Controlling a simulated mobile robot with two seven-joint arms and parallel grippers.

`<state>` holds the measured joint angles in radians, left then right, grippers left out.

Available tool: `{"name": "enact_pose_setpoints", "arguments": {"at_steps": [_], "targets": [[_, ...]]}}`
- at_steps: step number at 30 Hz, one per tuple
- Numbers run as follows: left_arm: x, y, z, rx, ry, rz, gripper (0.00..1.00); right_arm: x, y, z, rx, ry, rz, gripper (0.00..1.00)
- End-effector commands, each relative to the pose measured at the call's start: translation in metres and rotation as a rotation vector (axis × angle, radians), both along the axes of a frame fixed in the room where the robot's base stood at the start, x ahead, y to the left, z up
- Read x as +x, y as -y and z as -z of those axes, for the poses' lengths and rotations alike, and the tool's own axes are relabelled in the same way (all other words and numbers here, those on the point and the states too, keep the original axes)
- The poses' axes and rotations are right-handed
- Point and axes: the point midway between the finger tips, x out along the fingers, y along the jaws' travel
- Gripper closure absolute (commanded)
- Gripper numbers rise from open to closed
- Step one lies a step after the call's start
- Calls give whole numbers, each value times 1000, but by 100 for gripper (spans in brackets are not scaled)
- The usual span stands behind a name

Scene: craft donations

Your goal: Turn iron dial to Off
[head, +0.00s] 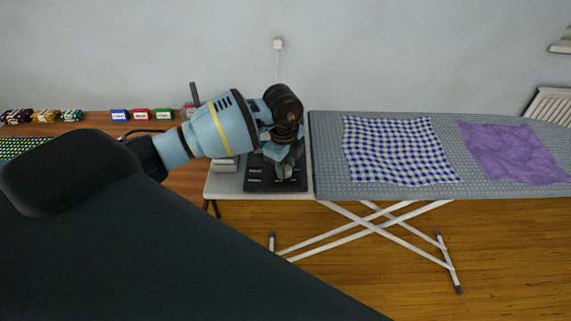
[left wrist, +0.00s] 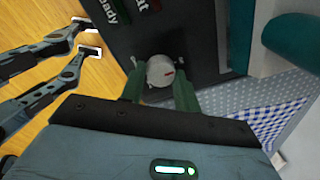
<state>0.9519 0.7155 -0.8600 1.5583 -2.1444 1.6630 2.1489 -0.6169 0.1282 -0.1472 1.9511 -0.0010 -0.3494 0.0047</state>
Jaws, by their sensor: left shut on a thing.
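A black panel with white lettering (head: 256,184) sits at the left end of the ironing board, partly hidden by my left arm. In the left wrist view the panel (left wrist: 205,40) carries a round, pale grey dial (left wrist: 160,70) with a short red mark on its right side. Parts of the words show on the panel above it, one ending in "eady"; the rest are cut off. My left gripper (left wrist: 160,84) has its green fingers on either side of the dial, shut on it. In the head view the left gripper (head: 288,168) is low over the panel. My right gripper is not in view.
The ironing board (head: 330,170) holds a blue checked cloth (head: 395,150) and a purple cloth (head: 510,152). A wooden table (head: 185,180) on the left bears small blue (head: 119,115), red (head: 141,115) and green (head: 164,114) boxes. Wood floor shows below.

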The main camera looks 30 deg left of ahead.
Motion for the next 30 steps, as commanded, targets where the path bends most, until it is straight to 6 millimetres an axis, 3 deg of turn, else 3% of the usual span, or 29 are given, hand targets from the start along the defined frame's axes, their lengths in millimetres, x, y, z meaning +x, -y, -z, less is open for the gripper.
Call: {"name": "enact_pose_setpoints", "arguments": {"at_steps": [7, 8, 13, 23, 30], "targets": [[0, 0, 0, -1, 1, -2, 91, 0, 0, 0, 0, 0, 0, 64], [0, 0, 0, -1, 1, -2, 67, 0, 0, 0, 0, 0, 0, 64], [0, 0, 0, 0, 0, -1, 47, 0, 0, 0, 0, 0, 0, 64], [0, 0, -3, 0, 1, 0, 47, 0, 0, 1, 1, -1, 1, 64], [-1, 0, -36, 0, 3, 0, 47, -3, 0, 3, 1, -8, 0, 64]]}}
